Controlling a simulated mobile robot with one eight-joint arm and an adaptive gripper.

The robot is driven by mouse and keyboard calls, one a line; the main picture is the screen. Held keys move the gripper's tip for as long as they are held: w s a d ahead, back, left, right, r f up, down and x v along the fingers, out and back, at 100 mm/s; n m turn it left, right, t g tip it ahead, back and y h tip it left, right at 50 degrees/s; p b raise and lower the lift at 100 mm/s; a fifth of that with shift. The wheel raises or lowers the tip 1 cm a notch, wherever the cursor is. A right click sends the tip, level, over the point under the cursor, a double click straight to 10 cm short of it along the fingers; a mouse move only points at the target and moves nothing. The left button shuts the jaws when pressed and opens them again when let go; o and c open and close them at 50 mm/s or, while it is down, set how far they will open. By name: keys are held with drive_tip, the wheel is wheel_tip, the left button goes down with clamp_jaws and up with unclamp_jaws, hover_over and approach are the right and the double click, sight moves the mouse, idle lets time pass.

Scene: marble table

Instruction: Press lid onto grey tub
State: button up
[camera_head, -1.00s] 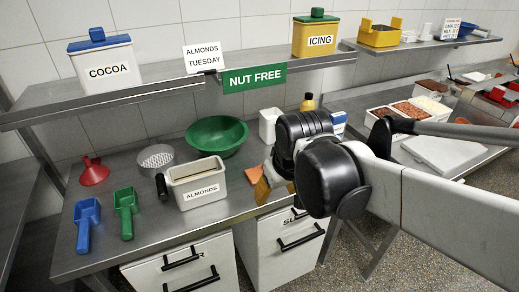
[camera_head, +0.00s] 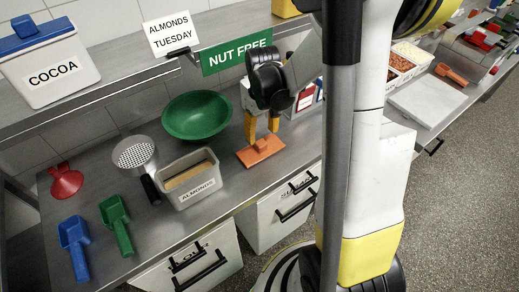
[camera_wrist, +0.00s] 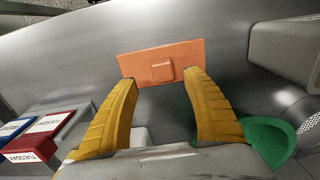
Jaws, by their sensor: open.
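The orange lid (camera_head: 261,151) with a raised square knob lies flat on the steel counter. The grey tub (camera_head: 188,178) labelled ALMONDS stands open to its left, with tan contents inside. My gripper (camera_head: 262,127) is above the lid, its yellow fingers pointing down. In the wrist view my gripper (camera_wrist: 168,82) is open, fingers spread on either side of the knob of the lid (camera_wrist: 162,63) and apart from it. The tub's edge (camera_wrist: 290,45) shows at the upper right there. Whether the fingertips touch the lid's top cannot be told.
A green bowl (camera_head: 197,115) stands behind the tub, and a sieve (camera_head: 134,153) with a black handle is left of it. Blue and green scoops (camera_head: 116,222) and a red funnel (camera_head: 66,181) lie further left. Labelled boxes (camera_wrist: 35,140) are near my gripper. A shelf (camera_head: 110,85) overhangs the back.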

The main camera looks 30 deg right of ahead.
sight(261, 143)
drive_tip(key=f, duration=0.1)
drive_tip(key=f+b, duration=0.1)
drive_tip(key=f, duration=0.1)
drive_tip(key=f+b, duration=0.1)
drive_tip(key=f, duration=0.1)
drive_tip(key=shift+s+a+f, duration=0.1)
drive_tip(key=shift+a+f, duration=0.1)
drive_tip(key=shift+a, duration=0.05)
drive_tip(key=shift+r, duration=0.1)
drive_tip(key=shift+c, duration=0.5)
clamp_jaws()
